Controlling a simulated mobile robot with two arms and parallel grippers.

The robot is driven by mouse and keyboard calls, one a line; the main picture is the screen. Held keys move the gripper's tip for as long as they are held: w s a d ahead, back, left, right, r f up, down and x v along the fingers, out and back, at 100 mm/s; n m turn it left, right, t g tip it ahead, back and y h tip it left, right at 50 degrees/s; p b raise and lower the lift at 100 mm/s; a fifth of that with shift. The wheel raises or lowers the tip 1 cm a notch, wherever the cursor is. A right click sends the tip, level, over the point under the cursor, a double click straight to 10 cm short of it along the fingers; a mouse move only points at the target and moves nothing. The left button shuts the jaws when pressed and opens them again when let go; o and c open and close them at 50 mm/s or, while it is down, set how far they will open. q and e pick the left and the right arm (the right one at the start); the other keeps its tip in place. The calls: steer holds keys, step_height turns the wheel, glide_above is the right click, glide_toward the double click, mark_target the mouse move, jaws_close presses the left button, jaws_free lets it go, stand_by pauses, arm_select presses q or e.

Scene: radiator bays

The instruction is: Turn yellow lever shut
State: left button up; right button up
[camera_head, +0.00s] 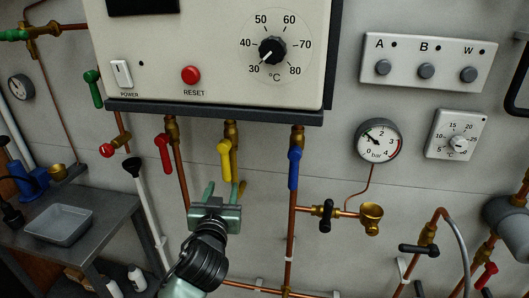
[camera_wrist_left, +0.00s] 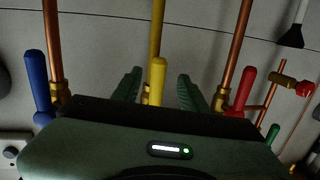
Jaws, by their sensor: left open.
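The yellow lever (camera_head: 225,160) hangs from a brass valve on the pipe below the white boiler panel, pointing down and tilted only slightly. My left gripper (camera_head: 223,189) is just below the lever, its two green fingers pointing up toward it. In the left wrist view the yellow lever (camera_wrist_left: 157,80) appears between the spread fingers (camera_wrist_left: 158,88), with gaps on both sides. The gripper is open and holds nothing; I cannot tell how far the lever reaches in between the fingers. My right gripper is not in view.
A red lever (camera_head: 163,154) hangs close on the left and a blue lever (camera_head: 294,168) on the right; both flank the gripper. The boiler panel's dark lower edge (camera_head: 215,113) is above. A pressure gauge (camera_head: 378,141) is at right. A bench with a grey tray (camera_head: 59,226) stands left.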

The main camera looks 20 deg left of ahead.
mark_target(225, 163)
arm_select(q)
step_height(225, 163, up, 5)
steer(key=shift+n+t, duration=0.3)
steer(key=p+x, duration=0.2)
steer(key=x, duration=0.4)
steer(key=shift+w+f+p, duration=0.15)
steer(key=shift+w+p, duration=0.05)
steer(key=shift+p, duration=0.1)
steer(key=shift+w+a, duration=0.1)
steer(key=shift+w, duration=0.1)
steer(key=shift+f, duration=0.1)
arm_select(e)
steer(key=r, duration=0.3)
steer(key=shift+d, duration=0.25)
arm_select(q)
steer(key=shift+w, duration=0.1)
jaws_close()
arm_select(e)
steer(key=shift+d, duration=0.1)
